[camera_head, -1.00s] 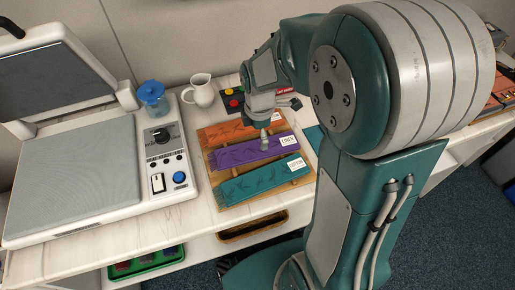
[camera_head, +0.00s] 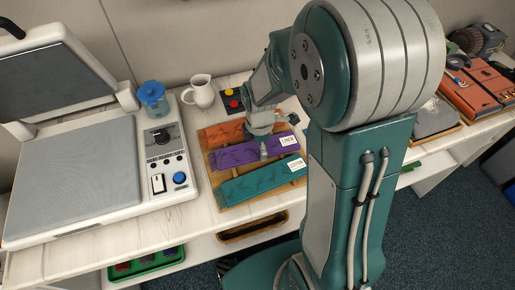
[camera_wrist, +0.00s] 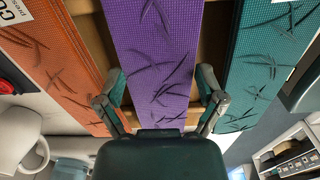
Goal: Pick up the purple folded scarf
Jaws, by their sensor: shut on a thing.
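The purple folded scarf (camera_head: 232,156) lies between an orange one (camera_head: 220,134) and a teal one (camera_head: 250,186) on a wooden tray (camera_head: 223,206). It has dark stroke marks and a white label at its right end. My gripper (camera_head: 264,150) is at the middle of the purple scarf. In the wrist view my gripper (camera_wrist: 160,86) has one finger on each long side of the purple scarf (camera_wrist: 158,50) and is shut on it. The scarf appears at tray level; whether any gap lies beneath it cannot be told.
A white pitcher (camera_head: 202,92) and a button box (camera_head: 232,102) sit behind the tray. Orange goods (camera_head: 470,92) lie at far right.

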